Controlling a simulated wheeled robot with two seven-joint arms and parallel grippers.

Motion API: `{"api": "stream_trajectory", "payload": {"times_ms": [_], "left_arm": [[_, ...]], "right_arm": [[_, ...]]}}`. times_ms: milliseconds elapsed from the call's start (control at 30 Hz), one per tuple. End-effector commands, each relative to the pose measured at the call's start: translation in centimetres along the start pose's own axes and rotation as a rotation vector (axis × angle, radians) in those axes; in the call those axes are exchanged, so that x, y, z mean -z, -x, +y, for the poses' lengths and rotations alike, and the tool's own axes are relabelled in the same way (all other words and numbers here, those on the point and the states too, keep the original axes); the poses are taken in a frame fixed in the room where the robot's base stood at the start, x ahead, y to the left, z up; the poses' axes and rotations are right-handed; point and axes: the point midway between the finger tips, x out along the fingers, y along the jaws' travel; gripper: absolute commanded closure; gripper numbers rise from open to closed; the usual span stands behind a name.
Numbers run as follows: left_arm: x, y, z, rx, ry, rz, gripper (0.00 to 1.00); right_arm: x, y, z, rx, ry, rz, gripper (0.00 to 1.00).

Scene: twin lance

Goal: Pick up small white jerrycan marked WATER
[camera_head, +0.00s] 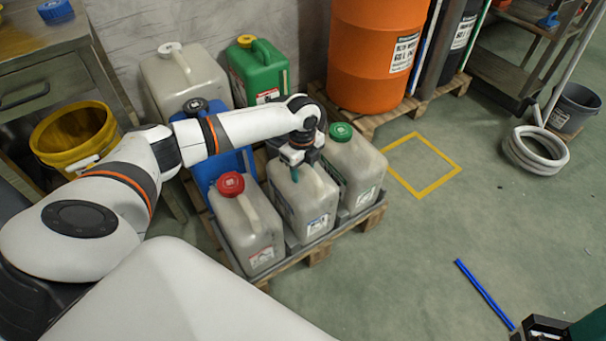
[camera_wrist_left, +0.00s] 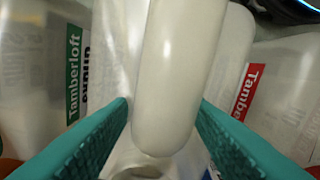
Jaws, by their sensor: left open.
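The whitish jerrycan (camera_head: 304,202) with a blue-edged label stands upright in the front row on the pallet, between a red-capped and a green-capped can. Its label is too small to read, and my gripper covers its cap area. My left gripper (camera_head: 292,172) is right over its top. In the left wrist view, the can's pale handle (camera_wrist_left: 170,80) runs between the two teal fingers of my left gripper (camera_wrist_left: 163,108). The fingers are open, one on each side of the handle, with only narrow gaps.
The red-capped can (camera_head: 247,225) and green-capped can (camera_head: 354,168) stand close on either side. More cans, including a green one (camera_head: 262,72), stand behind. An orange drum (camera_head: 373,50) is at the back. Floor to the right is mostly clear, with a blue rod (camera_head: 484,293).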

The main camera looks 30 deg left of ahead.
Motion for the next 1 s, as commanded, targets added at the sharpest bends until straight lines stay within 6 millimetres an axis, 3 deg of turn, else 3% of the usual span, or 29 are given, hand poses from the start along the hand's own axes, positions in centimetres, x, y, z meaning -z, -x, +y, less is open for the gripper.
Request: {"api": "stream_trajectory", "payload": {"times_ms": [167,467,833,1000], "left_arm": [[0.0,0.1,0.0,0.000,0.000,0.000,0.54],[0.0,0.1,0.0,0.000,0.000,0.000,1.00],[0.0,0.2,0.0,-0.001,0.000,0.000,1.00],[0.1,2.1,0.1,-0.003,0.001,0.001,1.00]], "right_arm": [[0.0,-0.1,0.0,0.000,0.000,0.001,0.64],[0.0,-0.1,0.0,0.000,0.000,0.001,0.64],[0.0,-0.1,0.0,0.000,0.000,0.002,0.64],[-0.2,-1.2,0.0,0.000,0.000,0.002,0.64]]}}
